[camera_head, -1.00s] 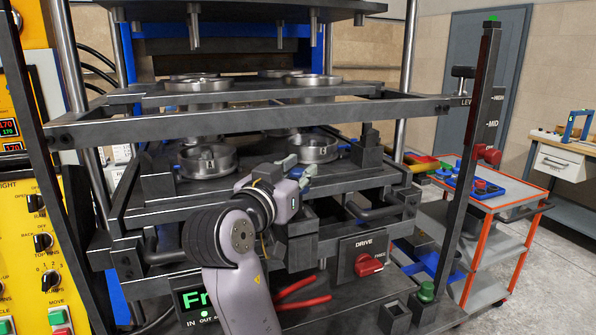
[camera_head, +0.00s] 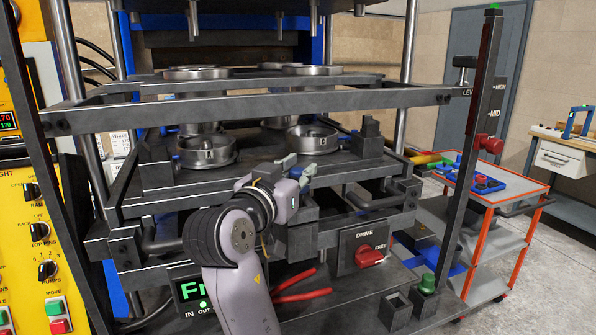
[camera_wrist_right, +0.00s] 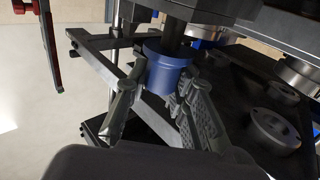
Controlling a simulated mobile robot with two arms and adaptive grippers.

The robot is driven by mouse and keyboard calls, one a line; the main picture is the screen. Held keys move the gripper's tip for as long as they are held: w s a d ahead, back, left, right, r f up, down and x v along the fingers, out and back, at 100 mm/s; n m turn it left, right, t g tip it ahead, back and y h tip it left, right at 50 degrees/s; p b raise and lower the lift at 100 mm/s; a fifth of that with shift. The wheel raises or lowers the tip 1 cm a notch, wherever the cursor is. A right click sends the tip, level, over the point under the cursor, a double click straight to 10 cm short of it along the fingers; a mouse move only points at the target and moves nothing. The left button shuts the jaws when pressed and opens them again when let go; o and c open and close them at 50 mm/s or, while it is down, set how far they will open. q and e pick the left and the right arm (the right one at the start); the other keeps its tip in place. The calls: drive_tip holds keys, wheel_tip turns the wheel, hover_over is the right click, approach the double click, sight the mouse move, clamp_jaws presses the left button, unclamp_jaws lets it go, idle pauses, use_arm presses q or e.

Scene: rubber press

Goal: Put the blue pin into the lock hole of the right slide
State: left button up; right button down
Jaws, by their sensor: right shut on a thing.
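In the wrist view a blue pin (camera_wrist_right: 167,68) with a wide cylindrical head sits between the two fingers of my right gripper (camera_wrist_right: 154,97). The fingers are shut on it. A dark shaft or post meets its far side; I cannot tell whether it belongs to the pin. In the head view my right gripper (camera_head: 296,172) is at the front edge of the press's lower plate (camera_head: 240,183), with a little blue at its tips. I cannot make out the lock hole or whether the pin is in it. My left gripper is not in view.
Round metal moulds (camera_head: 206,152) stand on the lower plate, with more on the upper shelf. A dark crossbar (camera_head: 250,104) spans the front. A DRIVE switch (camera_head: 369,256) is below right. A red-edged cart (camera_head: 500,192) with a blue tray stands at the right.

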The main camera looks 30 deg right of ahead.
drive_tip(key=shift+f+b, duration=0.85)
drive_tip(key=shift+f, duration=0.2)
drive_tip(key=c, duration=1.3)
unclamp_jaws()
wheel_tip(320, 180, up, 10)
drive_tip(key=shift+f, duration=0.1)
